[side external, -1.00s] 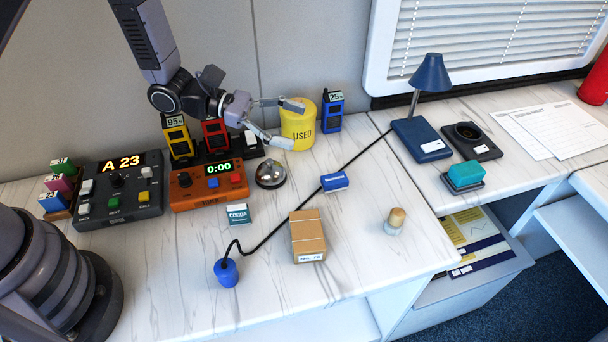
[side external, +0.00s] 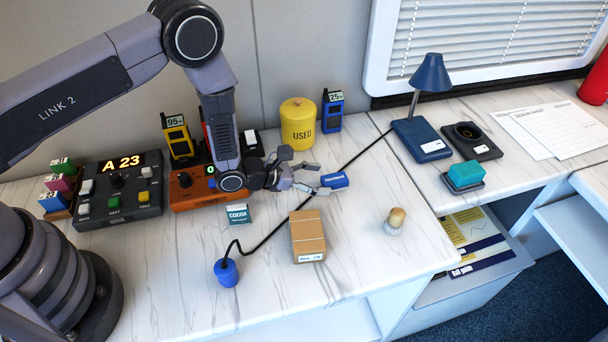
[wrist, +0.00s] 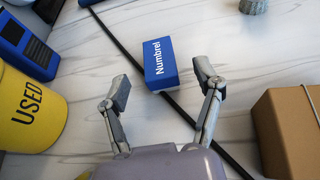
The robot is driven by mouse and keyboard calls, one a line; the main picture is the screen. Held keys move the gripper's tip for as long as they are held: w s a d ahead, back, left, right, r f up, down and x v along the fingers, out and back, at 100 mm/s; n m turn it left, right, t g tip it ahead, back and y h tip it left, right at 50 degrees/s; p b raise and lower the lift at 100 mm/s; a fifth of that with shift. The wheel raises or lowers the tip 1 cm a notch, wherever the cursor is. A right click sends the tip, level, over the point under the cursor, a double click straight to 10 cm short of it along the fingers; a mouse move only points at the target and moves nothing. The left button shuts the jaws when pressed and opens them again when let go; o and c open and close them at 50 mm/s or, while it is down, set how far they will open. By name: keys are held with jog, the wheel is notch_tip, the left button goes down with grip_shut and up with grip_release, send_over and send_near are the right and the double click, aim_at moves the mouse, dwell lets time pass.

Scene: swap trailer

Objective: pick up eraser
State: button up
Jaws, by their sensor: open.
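A small blue block with white "Numbrel" lettering, which looks like the eraser, lies on the white marbled counter in the side view (side external: 334,181). It also shows in the wrist view (wrist: 157,50), close to the black cable. My gripper (side external: 309,178) is low over the counter, just left of the block. In the wrist view my gripper (wrist: 162,84) is open and empty. The block lies ahead, with its near end between the spread fingertips and a gap on each side. I cannot tell the exact height of the fingertips.
A cardboard box (side external: 308,238) stands near the block, on the right in the wrist view. A yellow "USED" canister (side external: 298,125) and a blue radio (side external: 331,112) stand behind. A black cable (side external: 262,242) runs past the block. A cocoa packet (side external: 237,215) lies left.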

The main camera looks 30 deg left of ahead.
aim_at(336, 178)
jog(key=x, duration=0.5)
jog(key=shift+w+d+r, duration=0.1)
jog(key=shift+w+d, duration=0.05)
jog(key=shift+w, duration=0.05)
jog(key=c, duration=1.1)
jog(key=shift+r, duration=0.1)
jog(key=shift+c, duration=0.2)
